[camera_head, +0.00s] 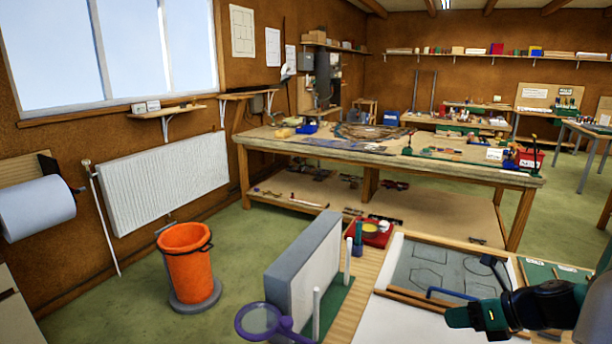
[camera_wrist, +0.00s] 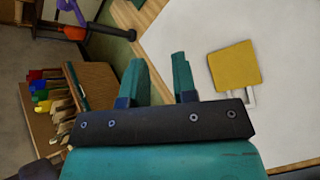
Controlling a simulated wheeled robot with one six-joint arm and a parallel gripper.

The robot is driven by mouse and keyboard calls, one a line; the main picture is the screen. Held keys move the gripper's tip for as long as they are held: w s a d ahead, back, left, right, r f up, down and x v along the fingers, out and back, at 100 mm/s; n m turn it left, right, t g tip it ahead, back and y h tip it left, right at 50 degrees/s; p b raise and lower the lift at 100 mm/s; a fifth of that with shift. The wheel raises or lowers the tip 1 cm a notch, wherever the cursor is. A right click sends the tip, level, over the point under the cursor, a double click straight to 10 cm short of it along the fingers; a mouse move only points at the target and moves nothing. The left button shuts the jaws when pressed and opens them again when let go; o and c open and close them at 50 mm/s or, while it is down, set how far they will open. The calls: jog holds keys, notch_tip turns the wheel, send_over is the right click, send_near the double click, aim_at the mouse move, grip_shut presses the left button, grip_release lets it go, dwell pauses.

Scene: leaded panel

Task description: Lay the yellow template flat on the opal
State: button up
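The yellow template (camera_wrist: 235,66) is a small rounded square in the wrist view, over the white sheet (camera_wrist: 190,35), which looks like the opal. A pale forked piece (camera_wrist: 238,98) shows at its lower edge. I cannot tell whether the template touches the sheet. My gripper (camera_wrist: 158,75) is open, its two teal fingers apart with nothing between them. The template is to the right of the fingers, clear of them. In the head view my gripper (camera_head: 468,317) is at the lower right, over the white sheet (camera_head: 400,325); I cannot make out the template there.
A framed grey panel with drawn outlines (camera_head: 435,268) lies behind the white sheet. A grey block (camera_head: 305,270), white posts and a purple magnifier (camera_head: 258,320) stand left. The wrist view shows a wooden rack of coloured-handled tools (camera_wrist: 62,95). An orange bucket (camera_head: 186,262) stands on the floor.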

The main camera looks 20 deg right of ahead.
jog(key=w+a+r+n+g+b, duration=0.1)
jog(key=a+r+n+g+b, duration=0.25)
jog(key=a+n, duration=0.75)
jog(key=w+a+r+n+g+b, duration=0.2)
jog(key=a+n+g+b, duration=0.15)
jog(key=a+n, duration=0.8)
jog(key=s+a+r+n+g+h+b, duration=0.1)
jog(key=s+a+n, duration=0.4)
jog(key=n, duration=0.5)
jog(key=s+a+r+n+g+b, duration=0.1)
jog(key=s+a+r+n+b, duration=0.2)
jog(key=n, duration=0.8)
jog(key=s+a, duration=0.2)
jog(key=s, duration=0.1)
jog(key=shift+s+h, duration=0.4)
